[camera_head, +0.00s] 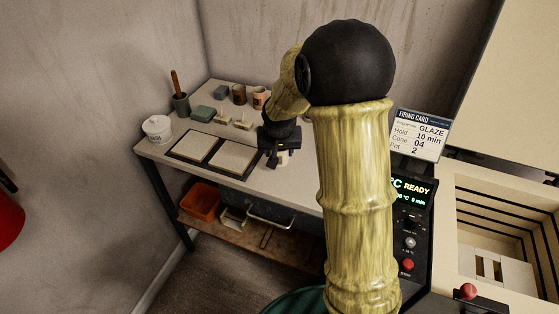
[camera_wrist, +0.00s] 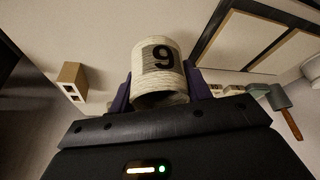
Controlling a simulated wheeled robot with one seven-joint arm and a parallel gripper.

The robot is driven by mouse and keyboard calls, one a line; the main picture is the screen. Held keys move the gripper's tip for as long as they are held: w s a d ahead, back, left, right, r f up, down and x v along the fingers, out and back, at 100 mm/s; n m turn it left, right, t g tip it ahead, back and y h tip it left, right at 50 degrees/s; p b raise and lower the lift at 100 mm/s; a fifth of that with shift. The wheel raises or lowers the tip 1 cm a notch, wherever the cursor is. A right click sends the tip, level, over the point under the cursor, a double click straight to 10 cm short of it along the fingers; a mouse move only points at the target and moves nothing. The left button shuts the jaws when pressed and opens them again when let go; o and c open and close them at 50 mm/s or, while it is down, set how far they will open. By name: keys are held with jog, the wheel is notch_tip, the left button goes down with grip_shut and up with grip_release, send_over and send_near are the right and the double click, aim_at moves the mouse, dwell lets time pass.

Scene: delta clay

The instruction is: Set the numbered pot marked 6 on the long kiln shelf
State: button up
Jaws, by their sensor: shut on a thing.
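My gripper (camera_head: 279,150) is above the worktable in the head view, with a small pale pot (camera_head: 283,158) between its fingers, mostly hidden by the gripper. In the wrist view, my gripper (camera_wrist: 158,92) is shut on this cream, ribbed pot (camera_wrist: 160,57). Its dark label reads as a 9 in that picture, but the view is upside down, so the mark is a 6 with the pot's open rim up. The open kiln (camera_head: 500,205) is at the right of the head view. Pale slabs (camera_head: 490,266) lie inside it; I cannot tell which is the long shelf.
A firing card (camera_head: 419,135) and control panel (camera_head: 411,225) stand beside the kiln.

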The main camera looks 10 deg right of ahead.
jog(key=shift+r, duration=1.5)
jog(key=shift+f+p, duration=0.1)
jog(key=shift+p, duration=0.25)
